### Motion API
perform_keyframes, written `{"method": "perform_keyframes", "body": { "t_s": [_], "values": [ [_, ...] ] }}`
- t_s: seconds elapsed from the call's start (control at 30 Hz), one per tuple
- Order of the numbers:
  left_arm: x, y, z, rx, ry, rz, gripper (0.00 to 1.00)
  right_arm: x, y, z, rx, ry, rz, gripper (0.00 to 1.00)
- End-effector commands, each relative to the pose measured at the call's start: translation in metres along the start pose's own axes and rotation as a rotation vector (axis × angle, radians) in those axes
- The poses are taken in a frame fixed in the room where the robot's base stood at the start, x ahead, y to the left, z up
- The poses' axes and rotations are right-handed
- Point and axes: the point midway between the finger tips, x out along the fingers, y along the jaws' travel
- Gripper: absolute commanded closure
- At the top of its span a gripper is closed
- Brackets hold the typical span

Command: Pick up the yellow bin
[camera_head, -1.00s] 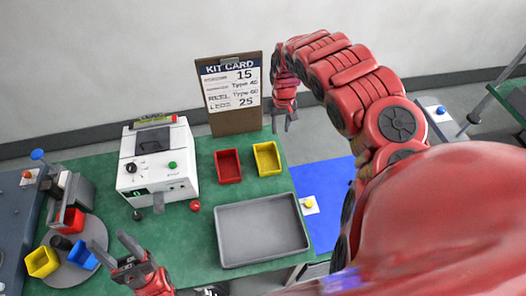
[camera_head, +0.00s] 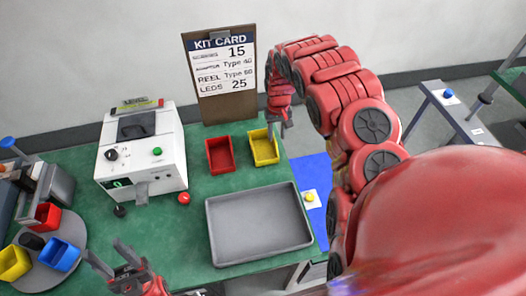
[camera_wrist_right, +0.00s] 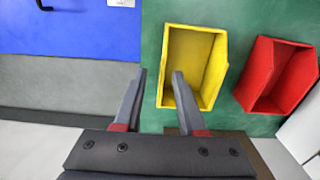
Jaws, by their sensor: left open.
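An empty, open-topped yellow bin (camera_head: 262,150) stands on the green table beside a red bin (camera_head: 220,155). My right gripper (camera_head: 281,130) is at the bin's far right corner in the head view. In the right wrist view, my right gripper (camera_wrist_right: 158,76) is open; one finger is outside the yellow bin (camera_wrist_right: 192,62) and the other overlaps its opening. I cannot tell whether they touch it. My left gripper (camera_head: 106,250) is open and empty at the table's front left. A second yellow bin (camera_head: 14,262) sits on a round grey turntable (camera_head: 72,226).
A grey tray (camera_head: 258,226) lies in front of the bins. A white machine (camera_head: 142,158) stands left of them, and a kit card (camera_head: 222,75) stands behind. The red bin also shows in the wrist view (camera_wrist_right: 277,76). A blue surface (camera_head: 313,178) lies to the right.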

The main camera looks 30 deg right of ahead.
Motion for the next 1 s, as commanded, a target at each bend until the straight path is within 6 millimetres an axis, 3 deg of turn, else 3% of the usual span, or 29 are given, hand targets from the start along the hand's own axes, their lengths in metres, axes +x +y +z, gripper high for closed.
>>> {"method": "perform_keyframes", "body": {
  "t_s": [0.5, 0.87, 1.0],
  "values": [
    [0.025, -0.001, -0.004, 0.0, 0.0, 0.0, 0.5, 0.044, -0.006, -0.008, 0.002, -0.003, -0.002, 0.6],
    [0.025, -0.001, -0.004, 0.0, 0.0, 0.0, 0.5, 0.05, -0.005, -0.009, 0.002, 0.001, 0.0, 0.6],
    [0.025, -0.001, -0.004, 0.0, 0.001, 0.0, 0.5, 0.05, -0.005, -0.009, 0.002, 0.001, 0.0, 0.85]
  ]
}}
